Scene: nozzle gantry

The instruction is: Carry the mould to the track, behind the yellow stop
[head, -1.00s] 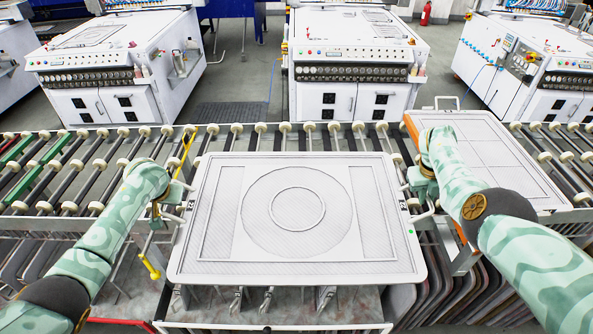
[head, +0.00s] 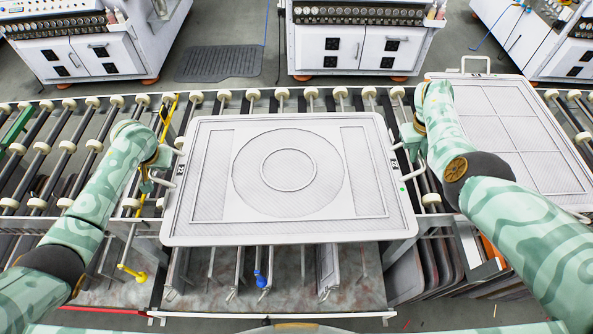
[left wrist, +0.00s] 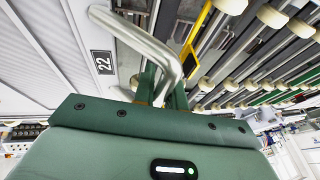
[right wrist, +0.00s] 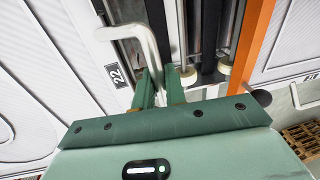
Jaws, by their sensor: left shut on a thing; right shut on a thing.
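The mould (head: 287,229) is a wide white panel with a ring pattern, held about level above the rollers, its near edge over the front side of the track (head: 246,98). My left gripper (head: 158,180) is shut on its left handle, which also shows in the left wrist view (left wrist: 135,40). My right gripper (head: 412,150) is shut on its right handle, seen in the right wrist view (right wrist: 140,38). The yellow stop (head: 167,115) is a thin bar across the rollers, just left of the mould's far left corner. I cannot tell whether the mould touches the rollers.
A second white panel (head: 505,125) with a grid pattern lies on the track to the right, close to my right arm. Bare rollers lie on the left. White machines (head: 355,45) stand behind the track. A yellow-handled fitting (head: 132,272) is below the front left.

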